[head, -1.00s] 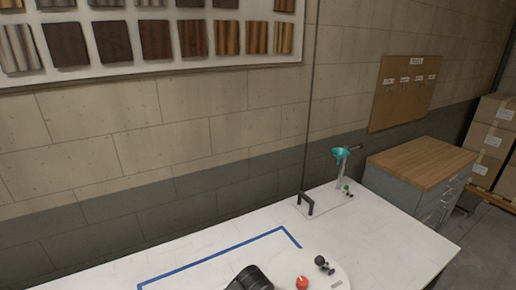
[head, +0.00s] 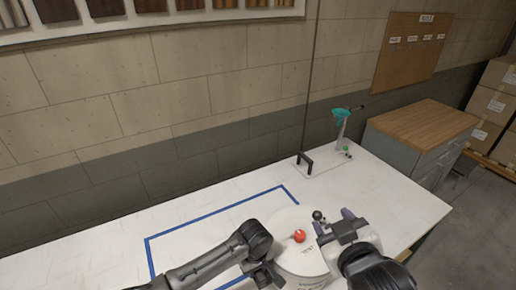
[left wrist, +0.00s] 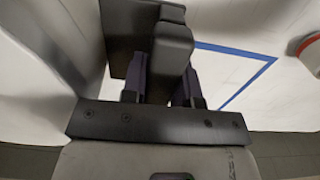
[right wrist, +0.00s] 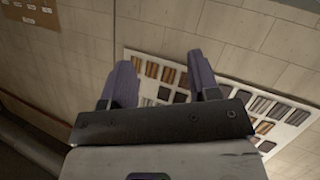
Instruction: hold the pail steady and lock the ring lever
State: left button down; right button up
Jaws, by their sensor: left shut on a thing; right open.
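The white pail (head: 300,262) stands at the front of the table, with a red knob (head: 299,236) on its lid. A black ball-ended lever (head: 318,215) sits at the lid's right rear edge. My left gripper (head: 268,274) is at the pail's left side. In the left wrist view it is shut on a dark block (left wrist: 172,45), possibly a pail handle; the grip is partly hidden. My right gripper (head: 335,221) is open beside the lever, at the pail's right edge. Its two fingers are spread and empty in the right wrist view (right wrist: 161,82).
Blue tape (head: 215,215) marks a rectangle on the white table (head: 95,250). A black handle (head: 305,160) and a teal-topped stand (head: 341,122) are at the back right. A wood-topped cabinet (head: 425,125) stands beyond the table. The left rear table is clear.

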jog(key=w+a+r+n, duration=0.4)
jog(key=w+a+r, duration=0.3)
jog(key=r, duration=0.4)
jog(key=m+g+h, duration=0.2)
jog(key=m+g, duration=1.1)
jog(key=m, duration=0.2)
send_over(318, 212)
jog(key=w, duration=0.1)
jog(key=f, duration=1.2)
jog(key=d+f, duration=0.1)
jog(key=f, duration=0.6)
jog(key=m, duration=0.1)
jog(key=s+a+m, duration=0.1)
jog(key=m, duration=0.1)
jog(key=shift+f+g, duration=0.1)
jog(key=shift+g, duration=0.3)
jog(key=m, duration=0.3)
jog(key=shift+s+f+m, duration=0.1)
jog(key=shift+m, duration=0.3)
jog(key=shift+f, duration=4.95)
